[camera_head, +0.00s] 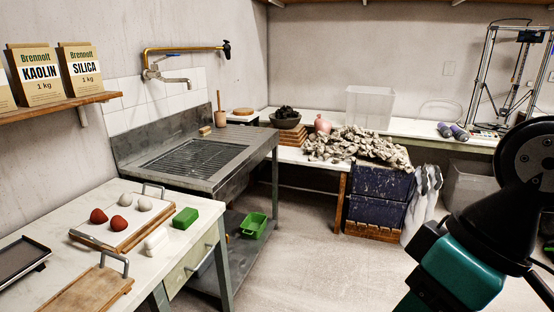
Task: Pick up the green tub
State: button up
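A small green tub (254,225) sits on the low shelf beneath the metal sink unit, near the middle of the picture. It looks open at the top, with its hollow inside showing. Part of my arm, teal and black, fills the lower right, well apart from the tub. My gripper's fingers do not show. A green block (185,218) lies on the white-topped table at left, above and to the left of the tub.
The sink unit (200,160) stands over the shelf (232,262). A table (205,237) with a drawer stands at front left, bearing a tray with red and grey balls. Dark blue crates (378,190) heaped with clay stand at the back. The floor (330,265) in the middle is clear.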

aim_at(254, 225)
jog(key=z, duration=0.4)
jog(key=i, duration=2.05)
jog(key=u, duration=0.5)
jog(key=i, duration=1.7)
jog(key=u, duration=0.9)
jog(key=i, duration=0.2)
jog(key=u, duration=0.15)
